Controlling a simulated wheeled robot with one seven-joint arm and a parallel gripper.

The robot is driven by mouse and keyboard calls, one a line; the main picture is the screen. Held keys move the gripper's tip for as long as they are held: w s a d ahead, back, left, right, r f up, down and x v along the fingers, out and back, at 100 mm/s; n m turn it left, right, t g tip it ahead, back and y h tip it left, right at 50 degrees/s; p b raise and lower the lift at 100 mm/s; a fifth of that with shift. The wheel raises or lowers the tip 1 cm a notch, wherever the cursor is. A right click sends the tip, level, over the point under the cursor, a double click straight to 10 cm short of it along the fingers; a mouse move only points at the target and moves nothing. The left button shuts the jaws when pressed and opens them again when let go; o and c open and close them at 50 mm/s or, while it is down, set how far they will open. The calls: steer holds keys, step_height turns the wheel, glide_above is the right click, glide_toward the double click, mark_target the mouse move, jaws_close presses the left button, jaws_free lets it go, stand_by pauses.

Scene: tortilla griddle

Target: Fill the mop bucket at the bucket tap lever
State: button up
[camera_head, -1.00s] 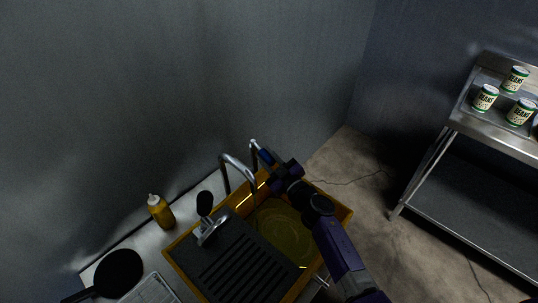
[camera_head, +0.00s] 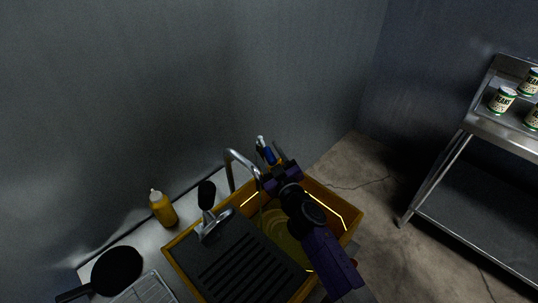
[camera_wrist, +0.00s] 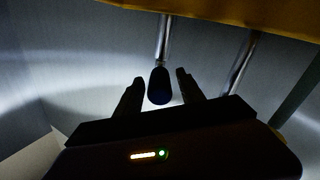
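A lever with a dark, rounded grip (camera_wrist: 159,86) on a thin metal rod shows in the wrist view, between my two fingers. In the head view a blue grip (camera_head: 269,155) shows by the wall behind the sink, just left of my gripper (camera_head: 279,157). My gripper is open, with a finger on each side of the grip in the wrist view (camera_wrist: 158,88). Gaps show beside the grip, and I see no clear contact. I cannot make out a mop bucket in either view. My arm hides part of the sink.
An orange-rimmed sink (camera_head: 335,233) with a dark ribbed drainboard (camera_head: 240,262) lies under my arm. A curved faucet (camera_head: 233,160) stands left of my gripper. A yellow bottle (camera_head: 162,208) and black pan (camera_head: 116,268) are left. A metal shelf (camera_head: 500,131) holds bean cans (camera_head: 502,100).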

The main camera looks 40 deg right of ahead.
mark_target(274, 163)
steer(key=shift+s+f, duration=0.1)
steer(key=shift+f, duration=0.05)
steer(key=shift+s+a, duration=0.1)
steer(key=shift+s, duration=0.1)
steer(key=b+v, duration=0.2)
steer(key=v, duration=0.4)
steer(key=shift+f, duration=0.1)
steer(key=shift+s+a, duration=0.2)
steer(key=shift+s, duration=0.35)
steer(key=shift+r, duration=0.25)
